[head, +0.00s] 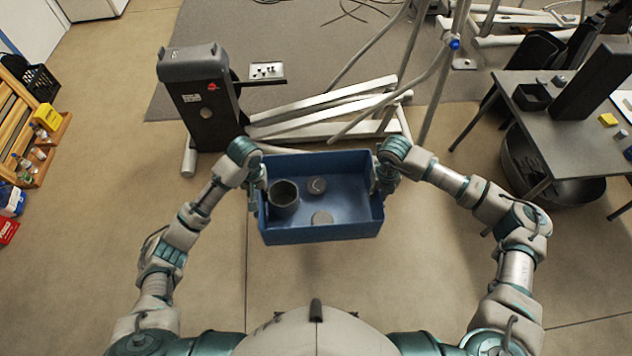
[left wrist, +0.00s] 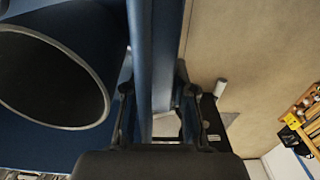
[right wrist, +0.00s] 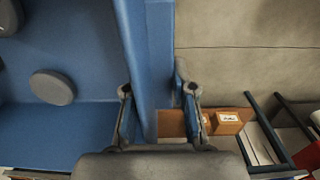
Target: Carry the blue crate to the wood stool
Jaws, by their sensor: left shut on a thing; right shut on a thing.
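The blue crate (head: 325,234) hangs in front of my body in the head view, between my two arms, roughly level. Inside it are a dark grey cup-like cylinder (head: 284,196) and two small grey round pieces (head: 317,186) (head: 322,218). My left gripper (head: 258,192) is shut on the crate's left wall; the left wrist view shows its fingers (left wrist: 153,98) on both sides of that wall. My right gripper (head: 383,182) is shut on the right wall, and the right wrist view shows its fingers (right wrist: 157,92) astride it. I cannot make out a wood stool for certain.
A black and silver elliptical machine (head: 200,100) stands ahead on a grey mat. A dark table (head: 510,98) with a black tub (head: 560,180) under it is at the right. Wooden racks (head: 40,150) with bottles stand at the left.

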